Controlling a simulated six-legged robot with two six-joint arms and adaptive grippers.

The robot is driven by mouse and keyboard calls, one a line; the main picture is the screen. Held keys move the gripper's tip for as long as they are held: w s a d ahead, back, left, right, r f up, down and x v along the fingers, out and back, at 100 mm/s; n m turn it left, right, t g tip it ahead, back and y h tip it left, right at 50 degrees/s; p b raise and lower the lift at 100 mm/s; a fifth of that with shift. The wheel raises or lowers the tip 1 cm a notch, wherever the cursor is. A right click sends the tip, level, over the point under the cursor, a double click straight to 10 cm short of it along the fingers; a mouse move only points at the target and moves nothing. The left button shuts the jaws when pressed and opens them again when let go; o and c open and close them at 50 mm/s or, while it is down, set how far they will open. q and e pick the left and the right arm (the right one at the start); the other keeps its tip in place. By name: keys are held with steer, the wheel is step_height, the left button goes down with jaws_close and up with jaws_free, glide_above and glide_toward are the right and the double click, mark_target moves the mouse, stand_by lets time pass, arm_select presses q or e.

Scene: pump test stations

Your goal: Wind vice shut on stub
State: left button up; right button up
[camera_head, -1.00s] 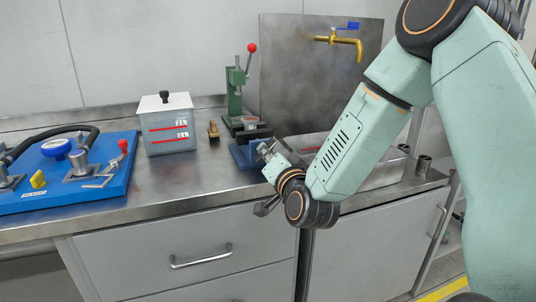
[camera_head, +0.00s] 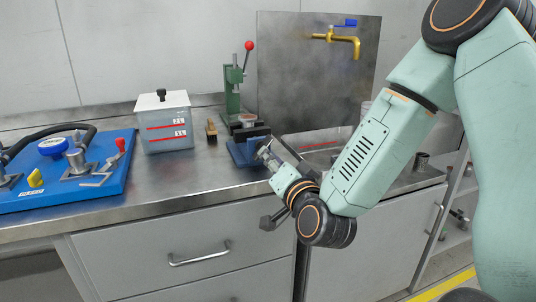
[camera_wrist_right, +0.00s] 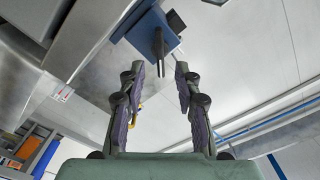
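The blue vice (camera_head: 243,152) stands at the front edge of the steel bench in the head view, with dark jaws on top. In the right wrist view the vice (camera_wrist_right: 138,30) is at the top, with a dark handle part (camera_wrist_right: 159,48) pointing toward me. In the head view my right gripper (camera_head: 268,154) is at the vice's front right; contact cannot be told. I cannot clearly make out the stub. My left gripper is out of view.
A green press with a red knob (camera_head: 249,45) stands behind the vice. A small brown brush-like block (camera_head: 212,131) and a lidded grey box (camera_head: 165,125) stand to its left. A blue pump board (camera_head: 110,182) lies farther left. A brass tap (camera_head: 343,38) overhangs a sink at right.

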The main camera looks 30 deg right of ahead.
steer(key=shift+v, duration=1.15)
steer(key=shift+n, duration=0.6)
steer(key=p+x, duration=0.1)
steer(key=x, duration=0.5)
steer(key=shift+w, duration=0.25)
steer(key=shift+w+d, duration=0.2)
steer(key=shift+w, duration=0.35)
steer(key=shift+c, duration=0.4)
jaws_close()
